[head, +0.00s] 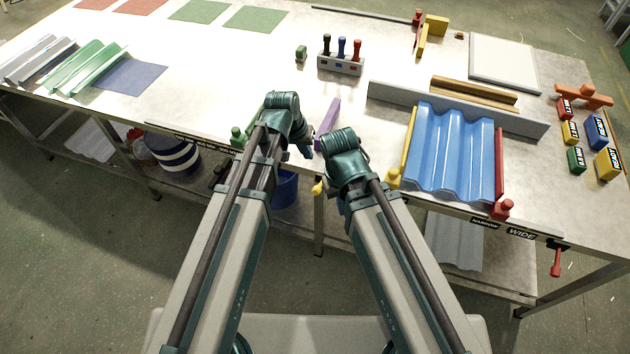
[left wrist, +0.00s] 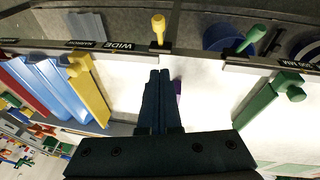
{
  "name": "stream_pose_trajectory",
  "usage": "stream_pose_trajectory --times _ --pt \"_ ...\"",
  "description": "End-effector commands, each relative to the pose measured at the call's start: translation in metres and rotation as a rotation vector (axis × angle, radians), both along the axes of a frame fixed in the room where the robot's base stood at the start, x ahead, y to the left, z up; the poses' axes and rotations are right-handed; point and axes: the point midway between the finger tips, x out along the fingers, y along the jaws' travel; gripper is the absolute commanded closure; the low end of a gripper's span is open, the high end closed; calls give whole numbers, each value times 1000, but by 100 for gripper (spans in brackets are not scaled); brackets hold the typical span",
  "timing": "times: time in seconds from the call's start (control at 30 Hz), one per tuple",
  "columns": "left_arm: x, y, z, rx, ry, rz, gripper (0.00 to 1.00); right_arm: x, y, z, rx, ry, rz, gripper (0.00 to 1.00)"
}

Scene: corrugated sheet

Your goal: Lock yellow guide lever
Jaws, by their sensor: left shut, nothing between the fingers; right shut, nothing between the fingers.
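The yellow lever (head: 318,187) sits at the table's front edge, between my two arms. In the left wrist view its handle (left wrist: 158,29) sticks out from the edge strip. The yellow guide bar (head: 407,145) lies along the left side of the blue corrugated sheet (head: 452,150); it also shows in the left wrist view (left wrist: 88,88). My left gripper (head: 306,152) is shut and empty over the table, its fingertips (left wrist: 160,74) apart from the lever and pointing toward it. My right gripper (head: 343,200) is shut and empty near the front edge, its fingers mostly hidden.
A green guide (left wrist: 262,105) and green lever (left wrist: 252,39) are right of the yellow lever in the wrist view. A red lever (head: 556,262) hangs at the front right edge. A purple bar (head: 328,117) lies beyond my grippers. A tool holder (head: 340,64) stands farther back.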

Motion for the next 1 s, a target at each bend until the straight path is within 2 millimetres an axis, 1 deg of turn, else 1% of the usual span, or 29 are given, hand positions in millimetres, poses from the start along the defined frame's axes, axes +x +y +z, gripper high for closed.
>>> stream_pose_trajectory --times 0.17,0.37,0.57,1.0 --pt "0 -1 -4 1 1 0 100 0 0 -4 0 0 0 100" --pt "3 -3 -19 1 1 -1 100 0 0 -19 0 0 0 100" --pt "9 -8 -44 1 1 -1 100 0 0 -44 0 0 0 100" --pt "22 -22 -106 1 1 -1 100 0 0 -106 0 0 0 100"
